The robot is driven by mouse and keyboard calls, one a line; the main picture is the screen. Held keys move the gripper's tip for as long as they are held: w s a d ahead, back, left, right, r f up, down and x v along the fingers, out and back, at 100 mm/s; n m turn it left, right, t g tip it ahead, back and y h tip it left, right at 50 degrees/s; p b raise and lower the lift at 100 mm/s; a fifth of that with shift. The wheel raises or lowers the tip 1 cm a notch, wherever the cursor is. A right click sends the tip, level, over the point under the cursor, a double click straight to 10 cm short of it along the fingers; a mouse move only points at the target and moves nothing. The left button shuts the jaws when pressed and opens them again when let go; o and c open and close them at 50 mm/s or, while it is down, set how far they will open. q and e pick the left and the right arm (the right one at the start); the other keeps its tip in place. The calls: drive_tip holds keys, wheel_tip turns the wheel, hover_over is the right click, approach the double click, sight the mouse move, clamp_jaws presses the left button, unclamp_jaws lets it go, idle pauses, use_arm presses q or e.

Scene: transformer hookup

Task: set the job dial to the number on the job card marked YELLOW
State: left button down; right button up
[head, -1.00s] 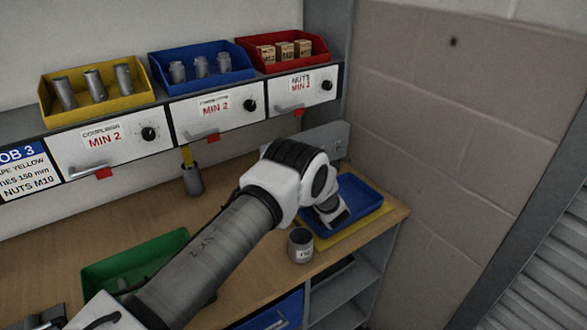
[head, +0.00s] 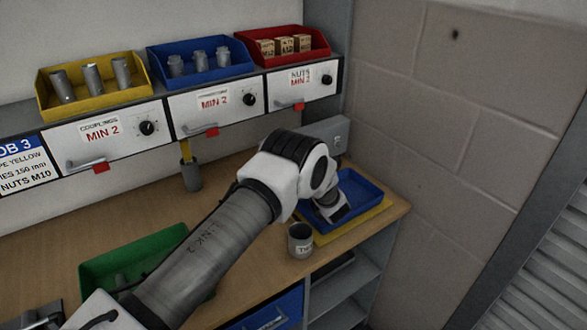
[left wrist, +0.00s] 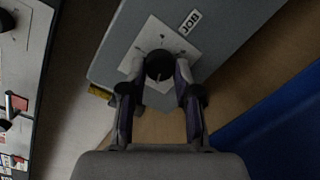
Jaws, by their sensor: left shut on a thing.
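The job card (head: 26,168) is cut by the left edge of the head view; it reads "OB 3", "PE YELLOW", "IES 150 mm", "NUTS M10". In the left wrist view the black round job dial (left wrist: 160,65) sits on a white plate on a grey box, beside a label "JOB". My left gripper (left wrist: 161,82) is shut on the dial, one finger on each side. The dial's setting is not readable. In the head view the grey box (head: 336,130) shows behind my left wrist, which hides the dial. My right gripper is not in view.
A blue tray (head: 362,187) on a yellow mat (head: 352,227) lies near the wrist. A grey cup (head: 300,242) stands close by at the bench edge. A green bin (head: 95,270) is at left. Yellow, blue and red bins stand on the shelf above drawers.

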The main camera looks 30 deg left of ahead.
use_arm(q)
drive_tip(key=shift+w+r+m+g+b, duration=0.1)
drive_tip(key=shift+m+g+b, duration=0.6)
drive_tip(key=shift+m, duration=2.75)
drive_tip(key=shift+w+r+m+g+b, duration=0.15)
drive_tip(key=shift+m+b, duration=1)
drive_tip(key=shift+m, duration=2.25)
drive_tip(key=shift+r+m+g+b, duration=0.1)
drive_tip(key=shift+m+g+b, duration=0.6)
drive_tip(key=shift+m, duration=2.75)
drive_tip(key=shift+t, duration=0.25)
drive_tip(key=c, duration=0.8)
unclamp_jaws()
drive_tip(key=shift+f, duration=0.1)
